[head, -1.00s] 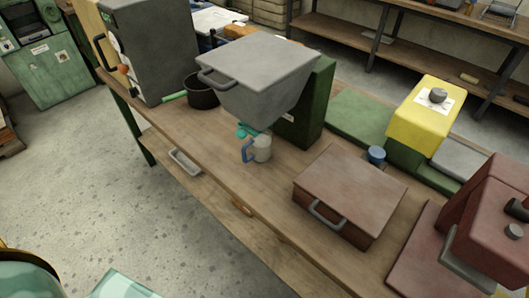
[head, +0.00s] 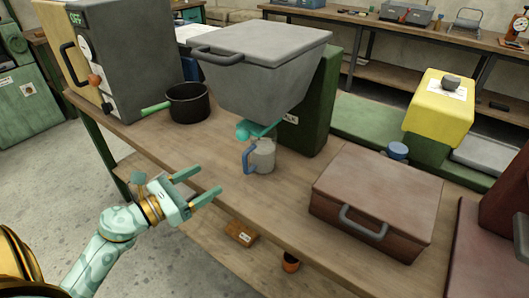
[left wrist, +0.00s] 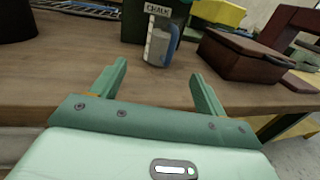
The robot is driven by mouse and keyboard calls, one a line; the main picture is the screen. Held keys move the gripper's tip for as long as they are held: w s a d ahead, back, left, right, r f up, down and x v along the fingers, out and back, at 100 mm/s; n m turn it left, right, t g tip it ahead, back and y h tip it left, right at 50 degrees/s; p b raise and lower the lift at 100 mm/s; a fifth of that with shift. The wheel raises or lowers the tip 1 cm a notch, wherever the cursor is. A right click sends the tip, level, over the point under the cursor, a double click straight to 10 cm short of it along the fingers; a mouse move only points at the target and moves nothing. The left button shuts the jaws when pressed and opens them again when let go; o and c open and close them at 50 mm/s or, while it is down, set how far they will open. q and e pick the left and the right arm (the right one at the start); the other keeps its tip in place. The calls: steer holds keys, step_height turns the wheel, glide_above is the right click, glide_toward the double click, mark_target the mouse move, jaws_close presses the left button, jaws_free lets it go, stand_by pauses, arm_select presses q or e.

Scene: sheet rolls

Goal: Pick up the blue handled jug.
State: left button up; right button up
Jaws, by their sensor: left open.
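The jug (head: 263,156) is a small grey vessel with a blue handle (head: 247,158) on its left side in the head view. It stands upright on the wooden workbench, below the grey hopper. In the left wrist view the jug (left wrist: 158,44) stands ahead, beyond and between the fingertips, with its blue handle to the right. My left gripper (head: 204,184) is open and empty, over the bench's front edge, in front of the jug and apart from it. My right gripper is not in view.
A grey hopper (head: 262,75) with a teal spout overhangs the jug. A black pan (head: 188,104) with a green handle stands left. A brown case (head: 378,195) lies right, with a blue-topped item (head: 397,151) behind it. The bench between gripper and jug is clear.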

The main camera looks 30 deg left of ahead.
arm_select(q)
glide_toward(253, 155)
steer(key=shift+w, duration=1.15)
steer(key=x, duration=0.6)
steer(key=shift+d+f, duration=0.1)
steer(key=shift+d, duration=0.2)
jaws_close()
